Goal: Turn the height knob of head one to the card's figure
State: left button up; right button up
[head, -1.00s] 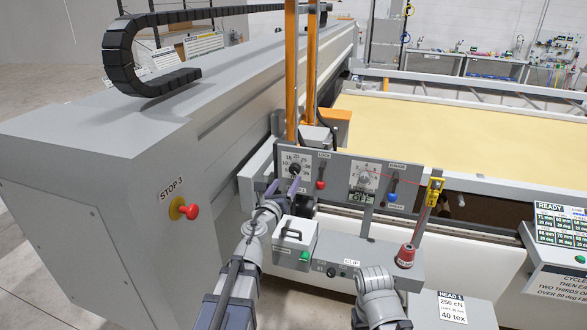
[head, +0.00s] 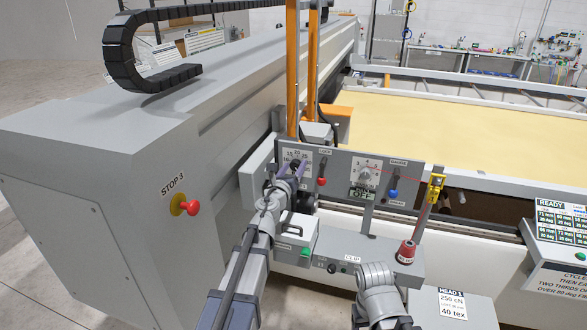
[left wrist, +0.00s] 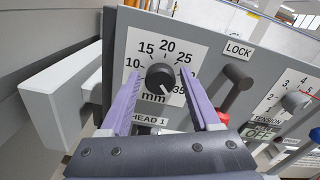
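The height knob (left wrist: 160,78) is a round black knob on a white dial plate marked in mm, labelled HEAD 1. Its pale pointer mark faces the lower right, toward the 35 end. My left gripper (left wrist: 161,90) is open, with one purple finger on each side of the knob and gaps between. In the head view, my left gripper (head: 287,172) partly covers the dial at the panel's left end. The HEAD 1 card (head: 452,306) at the lower right reads 250 cN and 40 tex; its small middle line is too small to read. No right gripper fingers show.
A red-tipped LOCK lever (head: 321,174) stands right of the dial, then the tension knob (head: 364,180) and a blue-tipped lever (head: 393,186). A grey box with a handle (head: 296,236) sits below. A red STOP 3 button (head: 191,208) is at left.

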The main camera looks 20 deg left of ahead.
pick_arm(q)
grip_shut()
dwell(0.5)
jog(key=n, duration=0.6)
jog(key=shift+a, duration=0.1)
jog(key=n, duration=0.4)
jog(key=shift+f+n, duration=0.1)
jog(key=shift+n, duration=0.3)
dwell(0.4)
jog(key=shift+o, duration=1.3)
grip_release()
jog(key=shift+s, duration=0.15)
